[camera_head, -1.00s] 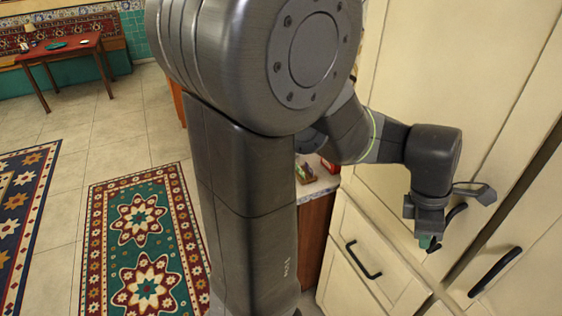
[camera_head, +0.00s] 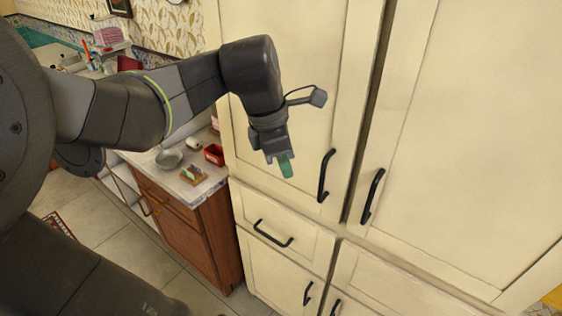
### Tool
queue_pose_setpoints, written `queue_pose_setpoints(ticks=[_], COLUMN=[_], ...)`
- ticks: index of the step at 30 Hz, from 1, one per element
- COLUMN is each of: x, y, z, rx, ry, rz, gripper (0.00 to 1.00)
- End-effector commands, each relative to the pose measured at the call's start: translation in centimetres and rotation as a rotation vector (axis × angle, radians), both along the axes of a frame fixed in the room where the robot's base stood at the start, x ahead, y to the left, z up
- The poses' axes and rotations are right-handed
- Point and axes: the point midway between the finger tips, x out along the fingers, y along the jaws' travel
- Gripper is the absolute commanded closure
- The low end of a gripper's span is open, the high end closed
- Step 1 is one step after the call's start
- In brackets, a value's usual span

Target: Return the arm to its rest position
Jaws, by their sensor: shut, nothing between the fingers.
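My gripper (camera_head: 284,166) is at the end of my dark grey arm, which reaches in from the left and bends down at the wrist. Its greenish fingertips point downward and are shut with nothing visible between them. In the picture it hangs in front of the cream cabinet door (camera_head: 290,60), left of a black vertical handle (camera_head: 326,175). I cannot tell the gap between the fingertips and the door.
Cream cabinets with black handles fill the right side. A wooden counter (camera_head: 198,232) at the left holds a metal bowl (camera_head: 168,158), a red box (camera_head: 214,154) and a small tray of items (camera_head: 193,175). Tiled floor (camera_head: 140,248) is open at the lower left.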

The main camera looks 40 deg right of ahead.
Motion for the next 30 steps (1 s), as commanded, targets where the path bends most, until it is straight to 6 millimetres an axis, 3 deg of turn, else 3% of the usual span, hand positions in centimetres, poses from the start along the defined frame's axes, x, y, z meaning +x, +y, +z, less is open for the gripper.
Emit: queue_pose_setpoints(ticks=[6, 17, 23, 30], x=[0.1, 0.0, -0.3, -0.8], y=[0.2, 0.1, -0.5, -1.6], z=[0.8, 0.3, -2.3, -7.0], rx=[0.001, 0.002, 0.006, 0.007], ry=[0.000, 0.001, 0.004, 0.005], rz=[0.000, 0.000, -0.002, -0.002], gripper=[1.00, 1.00, 1.00, 1.00])
